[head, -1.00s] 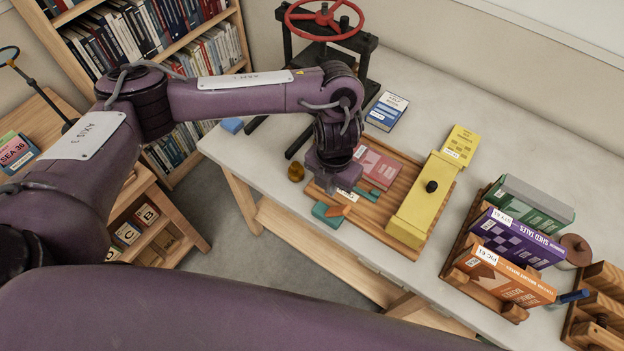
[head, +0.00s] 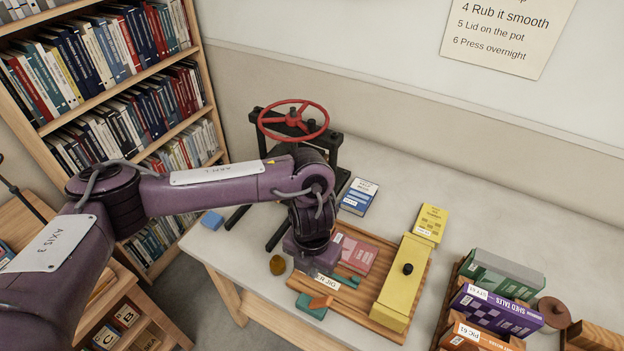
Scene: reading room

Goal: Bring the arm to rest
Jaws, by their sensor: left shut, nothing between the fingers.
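My left arm comes in from the left and reaches over the near left part of the table. My left gripper (head: 312,262) points down over the left side of a wooden board (head: 385,262); its fingers are mostly hidden behind the wrist. It is shut with nothing in it. A pink book (head: 355,254) lies on the board right beside the gripper. A small white label (head: 327,282), a teal piece (head: 346,281) and a teal block with an orange piece (head: 312,305) lie just below it. My right gripper is out of view.
A yellow bar with a black knob (head: 402,283) lies across the board. A press with a red wheel (head: 293,120) stands behind my arm. A blue-and-white book (head: 358,196) lies behind the board. Books stand in a rack (head: 442,330) at right. The table's back right is clear.

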